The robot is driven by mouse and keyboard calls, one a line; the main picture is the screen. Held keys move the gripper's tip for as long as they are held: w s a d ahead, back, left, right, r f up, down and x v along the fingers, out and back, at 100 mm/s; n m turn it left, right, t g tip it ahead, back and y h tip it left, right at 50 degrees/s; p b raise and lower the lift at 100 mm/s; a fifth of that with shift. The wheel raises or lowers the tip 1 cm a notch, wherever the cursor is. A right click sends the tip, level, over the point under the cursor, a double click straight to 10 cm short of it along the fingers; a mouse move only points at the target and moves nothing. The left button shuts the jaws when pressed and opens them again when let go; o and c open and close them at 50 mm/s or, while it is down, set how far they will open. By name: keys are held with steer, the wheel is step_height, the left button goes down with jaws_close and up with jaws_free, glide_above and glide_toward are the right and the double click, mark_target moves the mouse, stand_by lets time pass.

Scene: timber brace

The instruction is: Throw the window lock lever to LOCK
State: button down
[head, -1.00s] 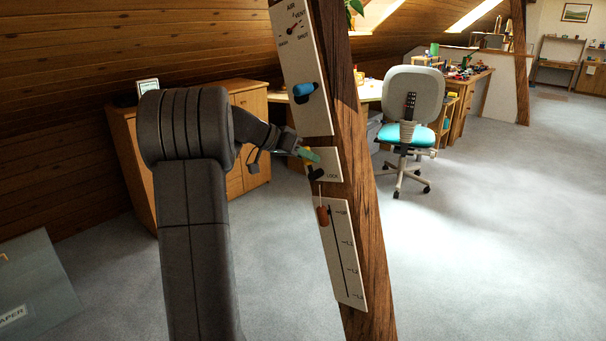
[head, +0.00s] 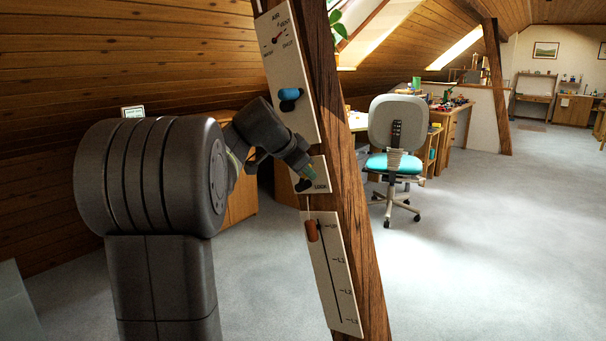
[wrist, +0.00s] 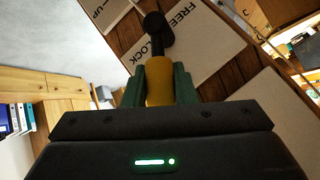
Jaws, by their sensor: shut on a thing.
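The window lock lever has a yellow grip (wrist: 159,85) and a black stem running to a round black pivot, seen in the wrist view. My gripper (wrist: 159,82) is shut on the yellow grip, with a green finger on either side. The small white lock panel (head: 321,165) is on the slanted timber brace; FREE and LOCK are lettered on it in the wrist view. In the head view my gripper (head: 309,173) is at this panel, up and right of the black pivot (head: 303,185), above the LOCK lettering. The grip is mostly hidden there by the fingers.
Below is a scale panel (head: 333,275) with an orange slider (head: 311,230). An office chair (head: 397,150) stands behind. Floor to the right is clear.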

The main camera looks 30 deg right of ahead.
stand_by(0.5)
steer(key=c, duration=1.2)
jaws_free()
steer(key=p+v, duration=0.2)
steer(key=v, duration=1.2)
steer(key=shift+s+d, duration=0.1)
steer(key=b+x, duration=0.2)
steer(key=x, duration=1.2)
